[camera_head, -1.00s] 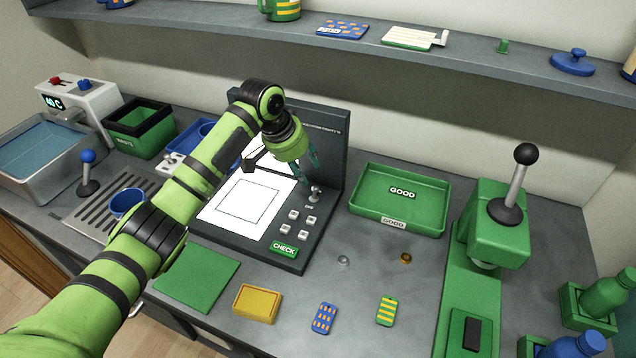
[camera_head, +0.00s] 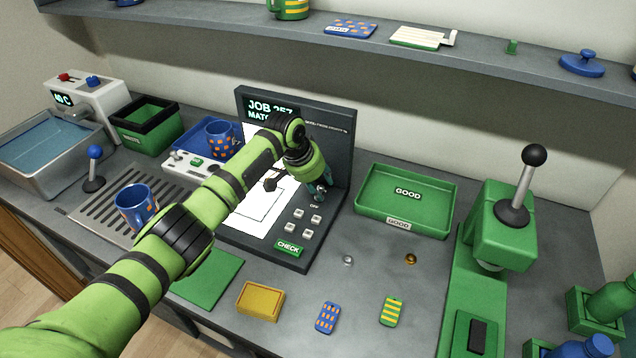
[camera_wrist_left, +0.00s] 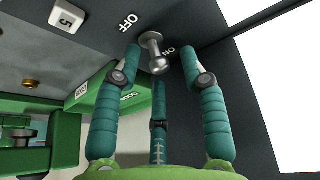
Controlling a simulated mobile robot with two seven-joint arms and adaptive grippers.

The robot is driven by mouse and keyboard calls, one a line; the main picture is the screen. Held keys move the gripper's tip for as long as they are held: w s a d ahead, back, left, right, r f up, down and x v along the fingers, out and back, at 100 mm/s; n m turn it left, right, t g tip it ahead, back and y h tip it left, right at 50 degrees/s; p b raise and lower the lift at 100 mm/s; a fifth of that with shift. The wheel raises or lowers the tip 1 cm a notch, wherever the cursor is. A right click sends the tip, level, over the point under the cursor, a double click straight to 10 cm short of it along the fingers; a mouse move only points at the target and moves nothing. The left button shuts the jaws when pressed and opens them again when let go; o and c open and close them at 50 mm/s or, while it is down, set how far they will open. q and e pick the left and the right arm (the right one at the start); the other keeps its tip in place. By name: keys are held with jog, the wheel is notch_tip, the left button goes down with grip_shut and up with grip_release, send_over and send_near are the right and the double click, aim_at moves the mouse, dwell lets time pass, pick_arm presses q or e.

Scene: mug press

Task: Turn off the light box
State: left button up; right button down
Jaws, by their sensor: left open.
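The light box (camera_head: 232,228) is a dark unit with an upright back panel and a bright white lit panel (camera_head: 252,222) on its base. My left gripper (camera_head: 320,190) is at the switch, at the right side of the box. In the left wrist view its open teal fingers (camera_wrist_left: 161,48) stand on either side of the switch; contact cannot be told. In the head view the gripper hides most of the switch.
Several white keys (camera_head: 299,213) and a green CHECK button (camera_head: 288,248) lie just in front of the switch. A green GOOD tray (camera_head: 451,208) is to the right, with a green lever press (camera_head: 500,235) beyond it. A blue mug (camera_head: 133,205) stands at left.

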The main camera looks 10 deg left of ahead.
pick_arm(q)
grip_shut()
pick_arm(e)
jog(key=shift+s, duration=0.5)
pick_arm(q)
jog(key=shift+s+a+r+t+p, duration=0.15)
jog(key=shift+s+t+p, duration=0.35)
jog(key=shift+p, duration=0.65)
jog(key=shift+s+t+p, duration=0.2)
jog(key=shift+t+p, duration=0.4)
jog(key=shift+t, duration=0.1)
jog(key=shift+s+a+f+t+h, duration=0.1)
jog(key=shift+s+f+t+h, duration=0.1)
jog(key=shift+t+h, duration=0.15)
jog(key=shift+s+f+m+t, duration=0.2)
jog(key=shift+m+t, duration=0.1)
jog(key=shift+t, duration=0.45)
jog(key=shift+s+a+f+t+h+b, duration=0.15)
jog(key=shift+t+h+b, duration=0.1)
jog(key=shift+t, duration=0.25)
jog(key=shift+s+t+h+b, duration=0.15)
jog(key=shift+t+b, duration=0.1)
jog(key=shift+t, duration=0.25)
pick_arm(e)
notch_tip(320, 180, up, 2)
jog(key=shift+r, duration=0.15)
pick_arm(q)
jog(key=shift+t, duration=0.3)
